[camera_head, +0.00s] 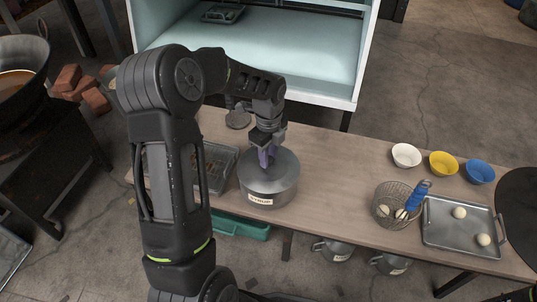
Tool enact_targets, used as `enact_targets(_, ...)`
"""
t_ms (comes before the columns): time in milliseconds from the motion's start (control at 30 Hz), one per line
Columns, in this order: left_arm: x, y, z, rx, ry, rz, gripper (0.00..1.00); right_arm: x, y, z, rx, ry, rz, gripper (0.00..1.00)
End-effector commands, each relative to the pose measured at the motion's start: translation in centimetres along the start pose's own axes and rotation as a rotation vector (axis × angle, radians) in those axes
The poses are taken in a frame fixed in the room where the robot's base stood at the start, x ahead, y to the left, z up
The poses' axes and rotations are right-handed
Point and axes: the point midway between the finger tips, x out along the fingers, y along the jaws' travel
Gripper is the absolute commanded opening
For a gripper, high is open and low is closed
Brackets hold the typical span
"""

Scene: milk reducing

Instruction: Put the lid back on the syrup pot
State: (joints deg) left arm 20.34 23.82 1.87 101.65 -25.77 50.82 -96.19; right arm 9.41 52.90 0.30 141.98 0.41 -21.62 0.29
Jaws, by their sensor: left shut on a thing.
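The syrup pot (262,200) is a grey metal pot with a pale label reading SYRUP, standing on the wooden table. A dark grey round lid (287,163) lies over its top and looks level. I cannot tell whether the lid is fully seated. My left gripper (266,160) points down over the middle of the lid and is shut on it, at a knob that the fingers hide. My right gripper is not in view.
A mesh tray (218,160) lies left of the pot, partly behind my arm. A wire basket (381,207), a metal tray (445,238) with white balls, and white (406,155), yellow (443,163) and blue (480,172) bowls stand right. Table between pot and basket is clear.

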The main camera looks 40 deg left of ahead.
Motion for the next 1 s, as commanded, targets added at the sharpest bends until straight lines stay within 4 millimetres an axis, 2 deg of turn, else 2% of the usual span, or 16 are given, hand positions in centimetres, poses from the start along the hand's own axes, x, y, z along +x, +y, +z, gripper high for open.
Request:
enact_targets(333,0.00,-0.01,0.01,0.000,0.000,0.000,0.00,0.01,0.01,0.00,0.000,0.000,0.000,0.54)
enact_targets(367,0.00,-0.01,0.01,0.000,0.000,0.000,0.30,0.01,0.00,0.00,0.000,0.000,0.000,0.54)
enact_targets(633,0.01,0.00,0.01,0.000,0.000,0.000,0.53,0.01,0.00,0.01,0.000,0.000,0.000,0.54)
enact_targets(833,0.04,0.02,0.00,0.000,0.000,0.001,0.54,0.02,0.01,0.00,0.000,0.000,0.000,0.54)
enact_targets(1000,0.04,0.02,0.00,0.000,0.000,0.001,0.68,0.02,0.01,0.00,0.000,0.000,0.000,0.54)
